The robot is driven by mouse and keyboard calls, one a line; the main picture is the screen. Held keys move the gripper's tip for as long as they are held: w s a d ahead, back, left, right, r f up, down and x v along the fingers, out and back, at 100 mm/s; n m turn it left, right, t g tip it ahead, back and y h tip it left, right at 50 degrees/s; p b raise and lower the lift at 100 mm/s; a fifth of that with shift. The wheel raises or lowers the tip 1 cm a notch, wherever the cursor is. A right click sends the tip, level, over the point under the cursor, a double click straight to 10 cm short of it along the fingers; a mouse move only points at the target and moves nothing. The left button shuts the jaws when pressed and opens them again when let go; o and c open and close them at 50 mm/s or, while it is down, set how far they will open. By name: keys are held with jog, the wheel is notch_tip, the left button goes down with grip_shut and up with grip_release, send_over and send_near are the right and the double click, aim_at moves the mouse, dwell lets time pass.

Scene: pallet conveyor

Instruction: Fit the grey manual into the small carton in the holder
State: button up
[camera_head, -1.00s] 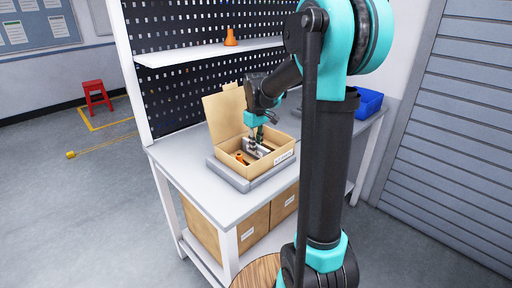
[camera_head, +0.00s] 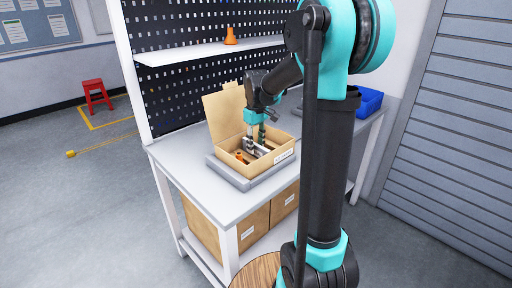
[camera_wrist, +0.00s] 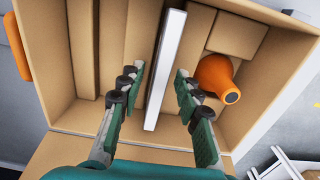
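The small carton (camera_head: 228,152) sits lid-up on a grey holder (camera_head: 232,179) on the bench. The manual (camera_wrist: 166,70) shows in the wrist view as a narrow pale-grey slab on edge among the carton's cardboard dividers. Its depth in the slot is hard to tell. My gripper (camera_wrist: 158,86) reaches down into the carton with one finger on each side of the manual. Visible gaps separate both fingers from it. My gripper (camera_head: 257,140) is small in the head view. An orange, bottle-like part (camera_wrist: 214,76) lies in the carton right of the right finger.
The carton's raised lid (camera_head: 222,110) stands at its back left. A blue bin (camera_head: 368,101) is on the bench's far right. An orange object (camera_head: 230,37) is on the shelf. Larger cartons (camera_head: 254,225) stand below. The bench front left is clear.

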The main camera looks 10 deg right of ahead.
aim_at(256, 145)
notch_tip(256, 145, up, 12)
jog(key=shift+f, duration=0.2)
jog(key=shift+s, duration=0.15)
